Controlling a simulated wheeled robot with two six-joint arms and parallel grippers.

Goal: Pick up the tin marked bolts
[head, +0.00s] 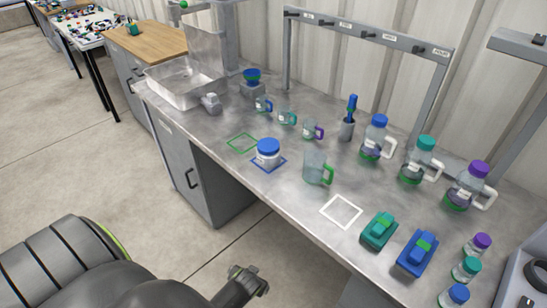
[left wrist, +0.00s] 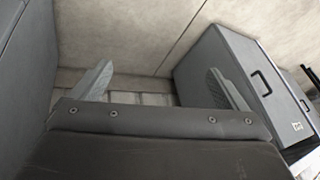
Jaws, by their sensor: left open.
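I cannot make out a tin marked bolts; the labels on the bench containers are too small to read. A white jar with a blue lid (head: 268,153) stands upright in a blue outline on the bench. Small jars with purple (head: 477,244), teal (head: 466,269) and blue (head: 454,295) lids stand at the front right. My left gripper (head: 243,283) is in front of the bench, away from all of these. In the left wrist view the left gripper (left wrist: 163,85) is open and empty, with floor and a grey cabinet beyond. My right gripper is not in view.
The metal bench (head: 215,134) also holds a clear jug with a green handle (head: 315,168), several lidded bottles, and a teal (head: 379,230) and a blue (head: 417,253) block-shaped item. A hook rail (head: 370,35) stands behind. The white outline (head: 341,211) is empty.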

